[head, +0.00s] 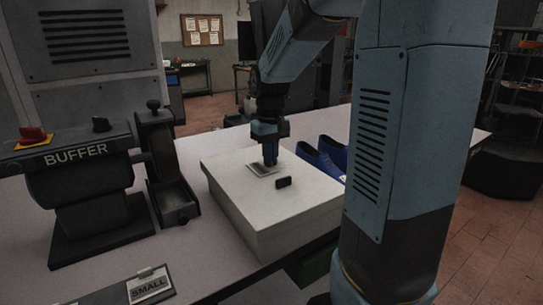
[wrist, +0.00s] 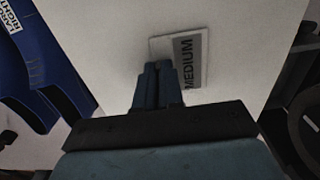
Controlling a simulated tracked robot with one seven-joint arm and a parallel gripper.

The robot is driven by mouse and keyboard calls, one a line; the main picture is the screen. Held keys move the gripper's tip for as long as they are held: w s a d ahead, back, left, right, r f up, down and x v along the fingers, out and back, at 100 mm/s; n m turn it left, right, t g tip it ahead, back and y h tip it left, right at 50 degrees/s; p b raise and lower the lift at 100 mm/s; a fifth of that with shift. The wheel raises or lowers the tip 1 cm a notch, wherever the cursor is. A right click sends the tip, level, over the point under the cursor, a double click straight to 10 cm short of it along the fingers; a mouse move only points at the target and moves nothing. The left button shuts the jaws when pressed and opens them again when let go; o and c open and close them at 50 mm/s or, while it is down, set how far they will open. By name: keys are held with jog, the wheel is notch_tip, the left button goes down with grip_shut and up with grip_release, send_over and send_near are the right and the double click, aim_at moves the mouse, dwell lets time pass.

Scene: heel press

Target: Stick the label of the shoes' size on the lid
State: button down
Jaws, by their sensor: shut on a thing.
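The label (wrist: 190,62) is a small pale card with a grey band reading MEDIUM. My gripper (wrist: 157,68) is shut on its edge. My gripper (head: 270,163) points down there. The blue shoes (head: 326,155) stand behind the box, partly hidden by my arm. In the wrist view a blue shoe (wrist: 62,70) bears text that seems to read LARGE RIGHT.
A label marked SMALL (head: 149,288) lies in a dark holder at the table's front left. The BUFFER machine (head: 80,180) stands left of the box, with a black upright stand (head: 165,165) between them. Some bare table (head: 215,265) shows in front.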

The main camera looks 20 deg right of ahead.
dwell(0.4)
jog(key=c, duration=0.7)
grip_release()
jog(key=shift+r, duration=3.45)
jog(key=shift+s, duration=0.1)
jog(key=shift+s+a+r, duration=0.1)
jog(key=shift+s+r, duration=0.1)
jog(key=shift+s, duration=0.05)
jog(key=s+t, duration=0.2)
jog(key=s, duration=0.4)
jog(key=s+a+m+t, duration=0.1)
jog(key=s, duration=0.6)
jog(key=s+a+r+m+t, duration=0.1)
jog(key=s+t, duration=0.1)
jog(key=s, duration=0.4)
jog(key=shift+s+a+t, duration=0.2)
jog(key=shift+s+t, duration=0.1)
jog(key=shift+s, duration=0.05)
